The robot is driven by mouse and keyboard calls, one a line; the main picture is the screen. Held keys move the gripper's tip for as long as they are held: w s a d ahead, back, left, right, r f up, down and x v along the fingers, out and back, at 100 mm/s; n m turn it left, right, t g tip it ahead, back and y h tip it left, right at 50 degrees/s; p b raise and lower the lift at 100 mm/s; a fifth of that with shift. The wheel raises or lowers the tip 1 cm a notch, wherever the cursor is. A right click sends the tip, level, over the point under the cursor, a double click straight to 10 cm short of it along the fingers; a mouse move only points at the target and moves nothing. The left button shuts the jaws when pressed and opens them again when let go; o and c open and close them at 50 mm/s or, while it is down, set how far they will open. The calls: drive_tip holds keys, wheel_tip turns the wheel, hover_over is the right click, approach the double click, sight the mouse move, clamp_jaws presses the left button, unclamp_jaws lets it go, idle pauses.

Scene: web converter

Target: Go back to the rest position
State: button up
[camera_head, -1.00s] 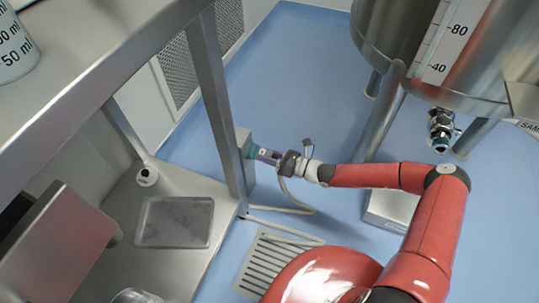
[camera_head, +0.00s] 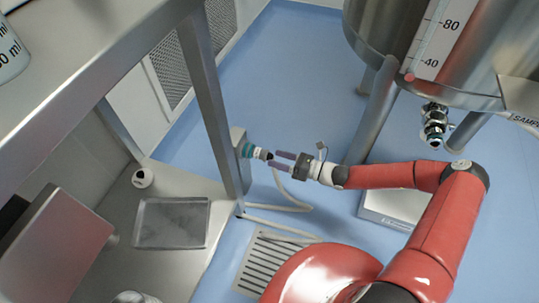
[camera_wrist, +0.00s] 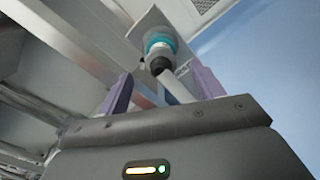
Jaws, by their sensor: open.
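My gripper (camera_head: 283,162) is open and empty, with its two purple fingers spread apart. It points left at a teal and black connector (camera_head: 254,152) on a grey box (camera_head: 238,155) fixed to the bench post. A small gap shows between the fingertips and the connector. In the wrist view the connector (camera_wrist: 160,46) sits ahead, above and between the fingers (camera_wrist: 160,93), with a light cable or tube running below it. My red arm reaches in from the lower right.
A metal post (camera_head: 205,95) and bench shelf (camera_head: 90,65) stand at left, with a shallow metal tray (camera_head: 140,236) on the lower bench. A large steel tank (camera_head: 470,85) with a bottom valve (camera_head: 433,130) stands upper right. Blue floor (camera_head: 290,80) is open between them.

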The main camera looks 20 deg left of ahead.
drive_tip(key=shift+s+d, duration=0.1)
drive_tip(key=shift+d, duration=0.75)
drive_tip(key=s+d+r+n+t+h, duration=0.1)
drive_tip(key=s+d+r+n+h, duration=0.5)
drive_tip(key=r, duration=0.6)
drive_tip(key=s+d+r+n+t+h, duration=0.1)
drive_tip(key=s+d+r+n+h, duration=0.5)
drive_tip(key=d+r+n, duration=0.4)
drive_tip(key=s+d+r+n+t+h, duration=0.2)
drive_tip(key=s+d+r+n+h, duration=0.4)
drive_tip(key=r, duration=0.9)
drive_tip(key=s+d+n, duration=0.2)
drive_tip(key=d, duration=0.1)
drive_tip(key=shift+s+r+n+p, duration=0.15)
drive_tip(key=shift+r+n+p, duration=0.05)
drive_tip(key=shift+n+p, duration=0.2)
